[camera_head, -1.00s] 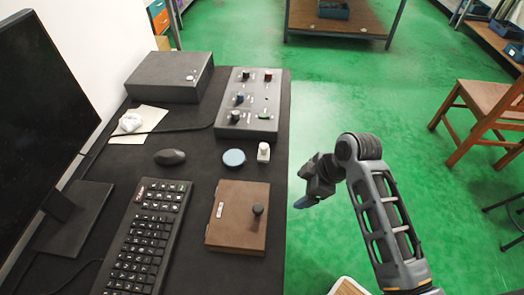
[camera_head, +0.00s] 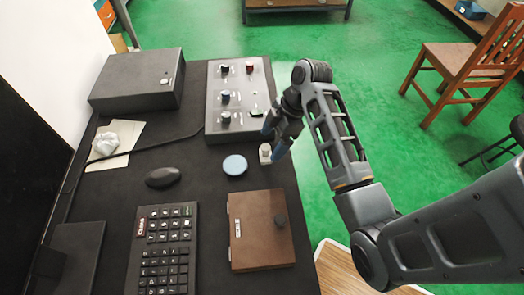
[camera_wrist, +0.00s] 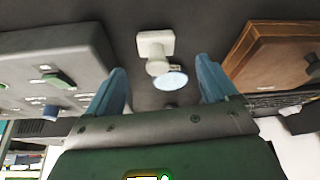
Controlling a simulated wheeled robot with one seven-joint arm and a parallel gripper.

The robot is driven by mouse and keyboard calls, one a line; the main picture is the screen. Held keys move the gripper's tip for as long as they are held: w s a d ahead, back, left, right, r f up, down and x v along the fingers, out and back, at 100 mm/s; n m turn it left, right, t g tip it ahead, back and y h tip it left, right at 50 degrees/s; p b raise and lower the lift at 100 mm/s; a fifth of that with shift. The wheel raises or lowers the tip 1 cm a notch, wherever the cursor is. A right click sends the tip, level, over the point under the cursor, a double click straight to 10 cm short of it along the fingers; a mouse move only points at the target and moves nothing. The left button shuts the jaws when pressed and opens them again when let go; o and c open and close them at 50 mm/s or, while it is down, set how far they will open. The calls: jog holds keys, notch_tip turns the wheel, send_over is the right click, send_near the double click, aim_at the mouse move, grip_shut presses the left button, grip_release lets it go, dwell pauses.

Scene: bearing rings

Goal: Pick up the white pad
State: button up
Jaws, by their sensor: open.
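A small white pad-like piece (camera_head: 265,153) with a square base and a short round stem stands on the dark desk near its right edge. It also shows in the wrist view (camera_wrist: 155,45), ahead of and between my blue fingertips. My gripper (camera_head: 275,138) is open and empty, close beside the white piece at the desk's right edge. Both blue fingers show in the wrist view (camera_wrist: 160,74), spread apart. In the head view, one finger partly overlaps the white piece's side. I cannot tell whether they touch.
A light blue disc (camera_head: 235,165) lies just left of the white piece. A grey control box (camera_head: 238,110) stands behind, and a brown box with a black knob (camera_head: 255,240) in front. A mouse (camera_head: 163,178), keyboard (camera_head: 165,250) and crumpled white item on paper (camera_head: 106,143) are further left.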

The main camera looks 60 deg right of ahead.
aim_at(267, 146)
jog(key=shift+p+x, duration=0.3)
jog(key=shift+x, duration=2.4)
jog(key=shift+d, duration=0.2)
jog(key=c, duration=1.2)
jog(key=shift+w+r, duration=0.1)
jog(key=shift+r, duration=0.55)
notch_tip(267, 146, up, 3)
jog(key=shift+f, duration=0.1)
jog(key=shift+s+d+r+p, duration=0.55)
jog(key=shift+s+d+r, duration=0.5)
jog(key=shift+s, duration=0.65)
jog(key=shift+s+d+r+p, duration=0.6)
jog(key=shift+s+d+r, duration=0.25)
jog(key=shift+s+r, duration=0.65)
jog(key=shift+s+d+r+p, duration=0.55)
jog(key=shift+s+d+r, duration=0.4)
jog(key=shift+s, duration=1)
jog(key=shift+f, duration=0.1)
